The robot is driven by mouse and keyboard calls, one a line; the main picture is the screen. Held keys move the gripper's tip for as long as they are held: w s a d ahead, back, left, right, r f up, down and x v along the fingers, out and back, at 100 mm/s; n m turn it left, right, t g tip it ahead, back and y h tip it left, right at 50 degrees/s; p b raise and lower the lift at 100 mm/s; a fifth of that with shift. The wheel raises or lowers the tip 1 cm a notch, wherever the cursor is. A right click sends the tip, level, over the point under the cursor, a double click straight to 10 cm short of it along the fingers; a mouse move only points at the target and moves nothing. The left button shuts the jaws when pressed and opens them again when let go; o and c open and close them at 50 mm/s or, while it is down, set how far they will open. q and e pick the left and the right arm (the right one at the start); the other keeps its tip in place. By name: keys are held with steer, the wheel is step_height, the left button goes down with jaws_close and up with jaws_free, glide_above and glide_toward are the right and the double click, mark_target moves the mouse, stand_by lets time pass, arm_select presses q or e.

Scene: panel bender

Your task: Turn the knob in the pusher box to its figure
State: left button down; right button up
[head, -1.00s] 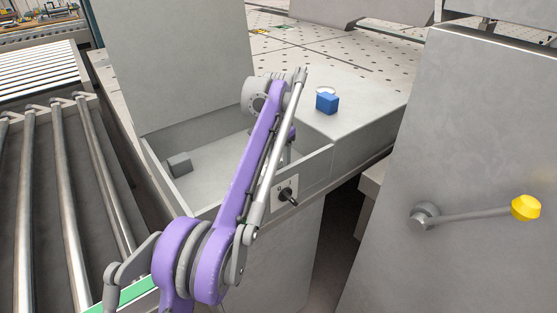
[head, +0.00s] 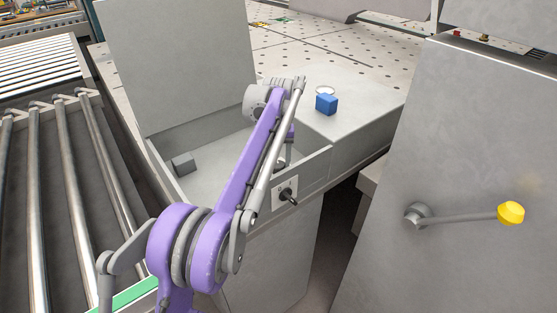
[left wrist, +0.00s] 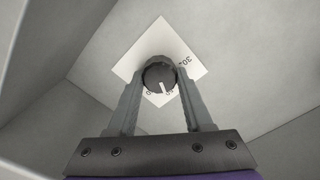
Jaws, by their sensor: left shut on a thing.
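The dark round knob (left wrist: 158,78) sits on a white square dial plate (left wrist: 139,50) in the left wrist view. A light pointer line on the knob points toward the lower edge of the picture, slightly right. A "30" shows on the plate at upper right; other figures by the knob's lower edge are partly hidden. My left gripper (left wrist: 159,73) is shut on the knob, one finger on each side. In the head view, it is inside the open grey pusher box (head: 215,153), mostly hidden behind my purple arm.
A small switch (head: 288,196) is on the box's front. A lever with a yellow knob (head: 510,212) projects from the grey cabinet at right. A roller conveyor (head: 70,190) lies at left.

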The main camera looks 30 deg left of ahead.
mark_target(278, 163)
arm_select(q)
steer(key=shift+r, duration=0.1)
stand_by(0.4)
steer(key=shift+c, duration=1.5)
jaws_free()
step_height(278, 163, up, 11)
steer(key=p, duration=0.2)
